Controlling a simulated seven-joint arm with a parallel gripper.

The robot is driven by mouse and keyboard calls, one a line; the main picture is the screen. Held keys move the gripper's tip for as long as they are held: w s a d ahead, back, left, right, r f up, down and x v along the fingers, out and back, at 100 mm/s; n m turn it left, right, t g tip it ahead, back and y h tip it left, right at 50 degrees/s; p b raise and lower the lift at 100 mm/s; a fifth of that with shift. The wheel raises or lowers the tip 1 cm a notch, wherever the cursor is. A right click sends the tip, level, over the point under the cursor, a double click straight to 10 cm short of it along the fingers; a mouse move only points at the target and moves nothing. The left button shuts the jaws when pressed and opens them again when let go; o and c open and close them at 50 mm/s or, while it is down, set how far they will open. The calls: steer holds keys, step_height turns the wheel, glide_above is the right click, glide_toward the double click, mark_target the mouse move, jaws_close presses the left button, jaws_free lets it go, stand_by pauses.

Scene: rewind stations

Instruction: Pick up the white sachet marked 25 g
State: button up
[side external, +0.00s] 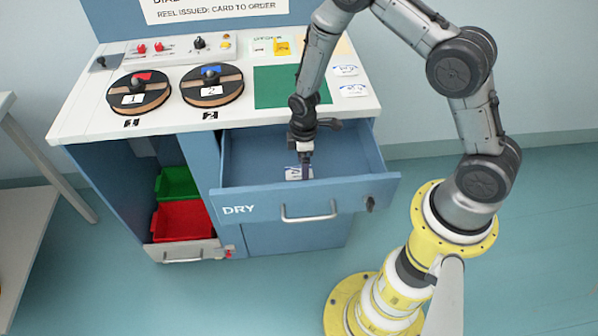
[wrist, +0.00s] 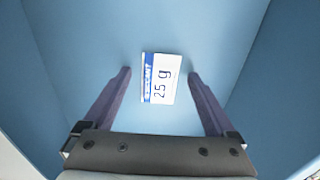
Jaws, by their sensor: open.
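The white sachet (wrist: 160,78) marked 25 g has a blue band reading DESICCANT. It lies flat on the floor of the blue drawer (wrist: 80,38), between my fingertips as the wrist view shows it. In the side external view the sachet (side external: 298,173) shows inside the open drawer marked DRY (side external: 345,190), partly hidden by my fingers. My gripper (wrist: 159,75) is open, pointing down into the drawer, with a finger on either side of the sachet and gaps between. My gripper (side external: 305,172) also shows in the side view. I cannot tell how far the fingertips are above the drawer floor.
Drawer walls surround my gripper closely. On the worktop are two numbered reels (side external: 139,92) (side external: 212,85), a green mat (side external: 275,88) and two white sachets (side external: 345,70) (side external: 353,90) at the right. A green bin (side external: 177,182) and a red bin (side external: 182,220) sit in the left compartment.

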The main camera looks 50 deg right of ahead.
steer(key=shift+f, duration=0.1)
steer(key=c, duration=1.4)
